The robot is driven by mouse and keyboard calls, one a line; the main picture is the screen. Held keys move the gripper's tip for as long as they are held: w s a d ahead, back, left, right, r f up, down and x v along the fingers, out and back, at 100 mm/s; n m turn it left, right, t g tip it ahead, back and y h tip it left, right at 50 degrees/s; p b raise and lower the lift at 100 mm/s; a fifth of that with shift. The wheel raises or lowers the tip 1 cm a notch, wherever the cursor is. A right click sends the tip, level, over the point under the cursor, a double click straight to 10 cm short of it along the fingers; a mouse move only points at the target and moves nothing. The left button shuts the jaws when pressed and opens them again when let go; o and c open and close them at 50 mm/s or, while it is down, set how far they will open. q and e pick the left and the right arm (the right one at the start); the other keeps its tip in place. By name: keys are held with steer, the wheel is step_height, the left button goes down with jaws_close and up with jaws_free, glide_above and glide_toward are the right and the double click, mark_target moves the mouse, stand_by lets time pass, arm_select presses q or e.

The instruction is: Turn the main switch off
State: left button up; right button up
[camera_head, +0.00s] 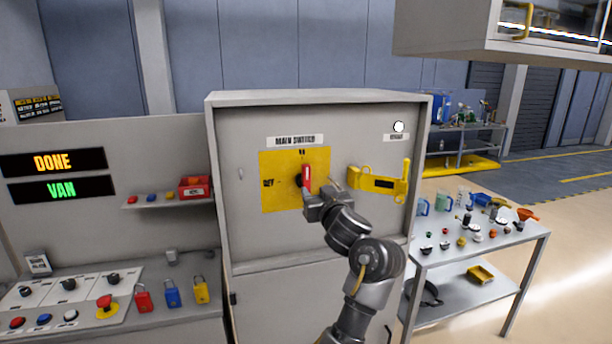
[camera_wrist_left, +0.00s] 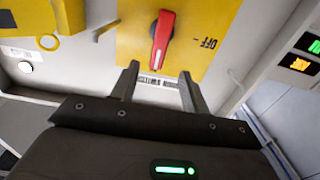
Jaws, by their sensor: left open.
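The main switch is a red handle (camera_head: 307,174) on a yellow plate (camera_head: 280,199) on the grey cabinet door. The handle stands upright, toward the mark at the top of the plate; the OFF mark is at the left. My left gripper (camera_head: 306,189) is at the plate, just below the handle, and partly covers it. In the wrist view, which is turned over, the red handle (camera_wrist_left: 162,40) lies just beyond and between the spread fingertips of my left gripper (camera_wrist_left: 160,72). Contact cannot be told. My right gripper is not in view.
A yellow hasp (camera_head: 384,183) sits on the door right of the switch, with a white lamp (camera_head: 398,127) above. A table (camera_head: 425,262) with small parts stands at the right.

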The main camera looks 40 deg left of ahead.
mark_target(306, 181)
arm_select(q)
steer(key=p+x, duration=0.3)
steer(key=x, duration=0.7)
steer(key=shift+p, duration=0.4)
steer(key=shift+w+a+f, duration=0.1)
steer(key=shift+w+a, duration=0.2)
steer(key=shift+a, duration=0.05)
